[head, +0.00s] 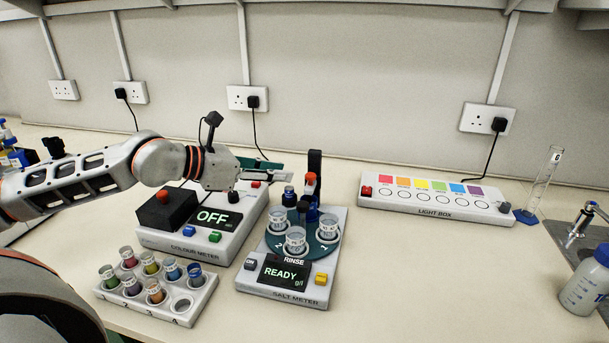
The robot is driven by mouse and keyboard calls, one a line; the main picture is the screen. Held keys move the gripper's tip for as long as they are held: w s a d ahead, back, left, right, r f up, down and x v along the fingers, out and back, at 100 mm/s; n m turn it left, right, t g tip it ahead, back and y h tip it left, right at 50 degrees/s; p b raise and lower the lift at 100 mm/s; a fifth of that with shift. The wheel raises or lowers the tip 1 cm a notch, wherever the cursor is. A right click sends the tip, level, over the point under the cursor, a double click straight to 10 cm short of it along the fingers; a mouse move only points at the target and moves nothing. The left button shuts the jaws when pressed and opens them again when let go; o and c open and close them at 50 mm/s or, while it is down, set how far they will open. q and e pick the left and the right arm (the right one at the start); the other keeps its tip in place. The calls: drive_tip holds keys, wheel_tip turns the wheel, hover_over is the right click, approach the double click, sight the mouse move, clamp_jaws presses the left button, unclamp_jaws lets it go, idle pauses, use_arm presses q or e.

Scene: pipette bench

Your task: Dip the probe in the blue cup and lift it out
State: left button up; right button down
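The salt meter (282,291) stands at the bench's middle with a dark green turntable (303,253) holding clear cups, one at the front (295,241), one at the left (278,219) and one at the right (327,227). An upright part with an orange-red top (310,180), seemingly the probe, stands by a black post (315,162) behind the cups; its lower end is hidden. My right gripper is not in view.
The colour meter (190,247), showing OFF, stands left of the salt meter, which shows READY. A rack (172,315) of coloured vials is at the front left. A light box (434,205) is at the back right. A cylinder, wash bottle (583,288) and tap lie farther right. Bench right of the salt meter is clear.

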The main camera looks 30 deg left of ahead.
sight(309, 174)
use_arm(q)
drive_tip(key=shift+x, duration=3.65)
drive_tip(key=shift+s+d, duration=0.1)
drive_tip(key=shift+d, duration=0.1)
clamp_jaws()
